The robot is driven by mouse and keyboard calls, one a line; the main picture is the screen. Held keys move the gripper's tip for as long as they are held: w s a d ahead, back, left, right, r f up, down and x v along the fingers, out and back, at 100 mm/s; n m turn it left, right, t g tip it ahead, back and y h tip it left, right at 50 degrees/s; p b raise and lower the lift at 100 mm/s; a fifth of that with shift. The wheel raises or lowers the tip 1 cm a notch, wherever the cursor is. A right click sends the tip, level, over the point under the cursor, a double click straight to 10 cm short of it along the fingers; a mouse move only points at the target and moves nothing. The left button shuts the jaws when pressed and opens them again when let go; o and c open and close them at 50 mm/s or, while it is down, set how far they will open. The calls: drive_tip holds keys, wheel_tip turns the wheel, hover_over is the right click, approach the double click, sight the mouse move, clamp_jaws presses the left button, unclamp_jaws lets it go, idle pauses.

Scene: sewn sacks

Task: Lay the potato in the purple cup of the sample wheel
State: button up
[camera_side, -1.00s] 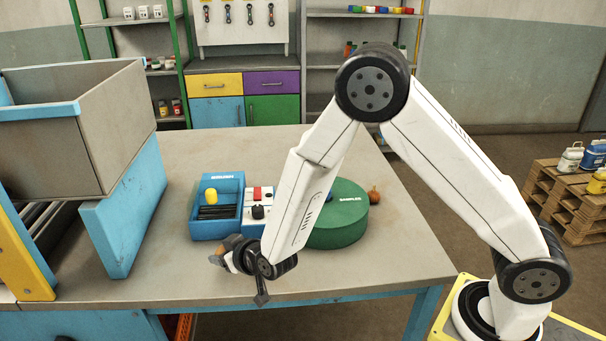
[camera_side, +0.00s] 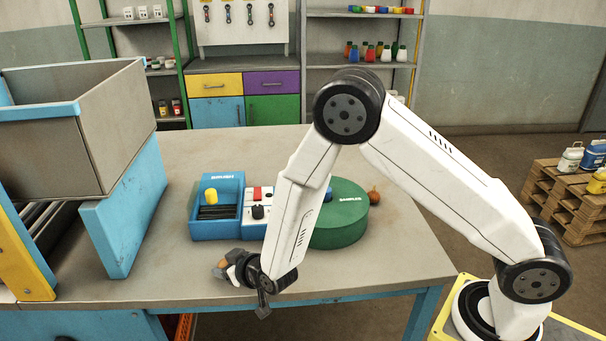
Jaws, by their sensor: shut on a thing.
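The sample wheel (camera_side: 345,232) is a green drum with white lettering on the right half of the table. My forearm covers its left part, and no purple cup shows. My gripper (camera_side: 226,268) is low over the front of the table, left of the wheel and in front of the blue brush box. It is shut on a small brownish thing (camera_side: 221,264), probably the potato, which shows only as a small patch between the fingers. I cannot tell exactly how high it is above the table.
The blue brush box (camera_side: 217,228) with a yellow knob stands behind my gripper. A white control box (camera_side: 255,213) with red and black parts is beside it. A round orange-brown thing (camera_side: 374,196) lies right of the wheel. A large grey bin (camera_side: 115,125) stands at left.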

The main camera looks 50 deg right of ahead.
drive_tip(key=shift+f, duration=0.15)
drive_tip(key=o, duration=1.3)
drive_tip(key=shift+c, duration=0.2)
drive_tip(key=shift+s, duration=0.1)
drive_tip(key=shift+v, duration=3.8)
drive_tip(key=shift+s+d, duration=0.1)
drive_tip(key=shift+s+d+r+g, duration=0.2)
drive_tip(key=shift+d+r+g, duration=0.2)
drive_tip(key=shift+d+g, duration=0.25)
drive_tip(key=s+d+r+g, duration=0.3)
drive_tip(key=s+d+g, duration=0.1)
drive_tip(key=s+d, duration=0.2)
drive_tip(key=s+d+r+g, duration=0.3)
drive_tip(key=s+d, duration=0.3)
drive_tip(key=s, duration=0.2)
drive_tip(key=shift+g, duration=0.65)
